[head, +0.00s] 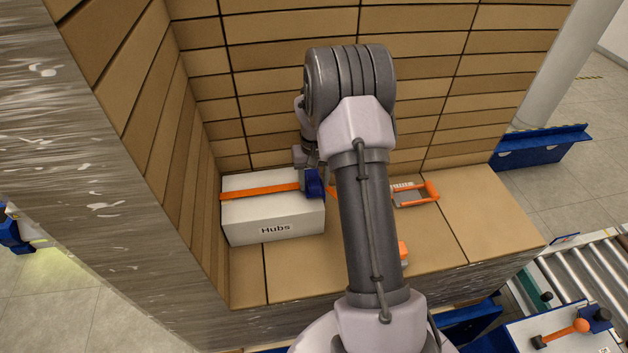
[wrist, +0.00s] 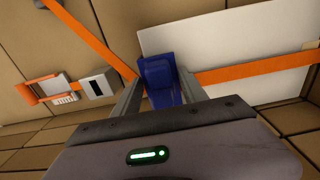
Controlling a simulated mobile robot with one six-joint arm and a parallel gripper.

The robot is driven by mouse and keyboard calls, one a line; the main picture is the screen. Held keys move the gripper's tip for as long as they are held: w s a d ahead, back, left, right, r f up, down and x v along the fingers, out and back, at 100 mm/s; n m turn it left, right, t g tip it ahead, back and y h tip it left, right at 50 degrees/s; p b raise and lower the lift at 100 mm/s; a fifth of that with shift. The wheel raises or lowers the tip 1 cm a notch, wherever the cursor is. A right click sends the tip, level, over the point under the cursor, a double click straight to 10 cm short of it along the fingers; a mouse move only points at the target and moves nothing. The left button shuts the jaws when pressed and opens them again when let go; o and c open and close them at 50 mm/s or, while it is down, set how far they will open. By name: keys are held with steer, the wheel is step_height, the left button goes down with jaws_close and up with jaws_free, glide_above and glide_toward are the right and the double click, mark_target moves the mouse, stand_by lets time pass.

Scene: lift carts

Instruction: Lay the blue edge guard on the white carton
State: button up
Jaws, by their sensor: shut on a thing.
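The white carton (head: 275,215), marked "Hubs", sits at the left on the brown boxes; its top also shows in the wrist view (wrist: 220,40). An orange strap (head: 262,191) lies across its top. My gripper (head: 311,178) is at the carton's right edge. In the wrist view my gripper (wrist: 158,88) is shut on the blue edge guard (wrist: 160,75), with a finger on each side. The guard (head: 315,186) is at the carton's edge, in line with the strap. Whether it touches the carton or strap, I cannot tell.
Stacked brown boxes (head: 420,70) form walls behind and to the left. An orange-handled tool (head: 418,194) lies right of my arm. A small orange item (head: 403,252) is partly hidden by my arm. The brown box top (head: 480,210) at right is bare.

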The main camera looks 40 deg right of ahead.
steer(key=shift+f+b, duration=0.6)
steer(key=shift+f, duration=0.1)
stand_by(0.3)
steer(key=o, duration=1.5)
step_height(320, 180, up, 18)
steer(key=p, duration=0.2)
steer(key=shift+f+p, duration=0.25)
steer(key=shift+p, duration=0.1)
